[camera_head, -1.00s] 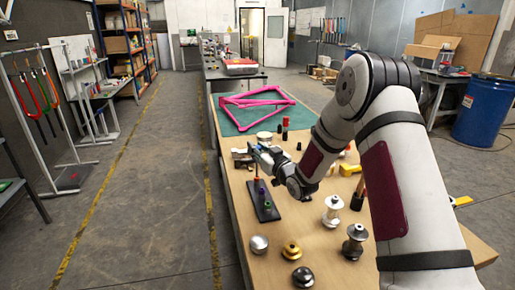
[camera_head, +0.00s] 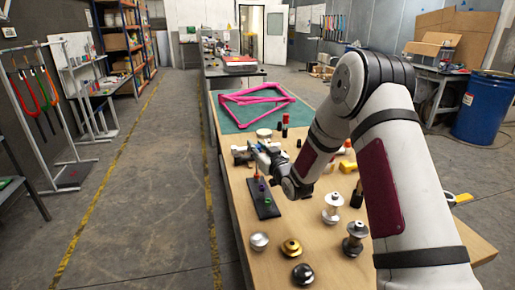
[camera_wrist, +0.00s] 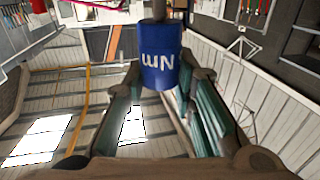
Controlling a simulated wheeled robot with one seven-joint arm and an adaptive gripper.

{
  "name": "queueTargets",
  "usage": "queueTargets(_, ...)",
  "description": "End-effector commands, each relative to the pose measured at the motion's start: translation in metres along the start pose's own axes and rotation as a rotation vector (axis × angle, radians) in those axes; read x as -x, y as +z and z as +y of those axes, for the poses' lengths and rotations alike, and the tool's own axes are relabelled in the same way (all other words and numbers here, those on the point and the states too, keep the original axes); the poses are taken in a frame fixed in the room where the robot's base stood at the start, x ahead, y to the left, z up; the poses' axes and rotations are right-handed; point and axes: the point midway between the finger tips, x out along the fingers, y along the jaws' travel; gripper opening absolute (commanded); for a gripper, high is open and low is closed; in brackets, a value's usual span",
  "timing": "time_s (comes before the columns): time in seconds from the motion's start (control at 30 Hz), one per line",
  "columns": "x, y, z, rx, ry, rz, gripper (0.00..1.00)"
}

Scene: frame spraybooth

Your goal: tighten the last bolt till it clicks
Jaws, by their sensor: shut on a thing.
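My gripper (camera_head: 258,150) is over the left part of the workbench, above the far end of a small black stand. In the wrist view its fingers (camera_wrist: 155,100) are shut on a blue cylinder marked "Nm" (camera_wrist: 160,55), which looks like part of a torque tool. The far end of this tool is out of view. I cannot make out the last bolt, nor whether the tool touches anything.
A pink bike frame (camera_head: 258,97) lies on a green mat (camera_head: 230,122) further back. Silver (camera_head: 259,241), gold (camera_head: 291,248) and black (camera_head: 303,274) round parts stand at the near end. Two spool-shaped hubs (camera_head: 332,208) (camera_head: 355,239) stand to the right.

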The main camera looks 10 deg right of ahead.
Motion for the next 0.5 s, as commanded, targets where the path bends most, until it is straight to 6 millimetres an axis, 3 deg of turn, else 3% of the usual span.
queueTargets(0.5,0.0,-0.018,0.0,0.0,-0.001,0.003,0.0)
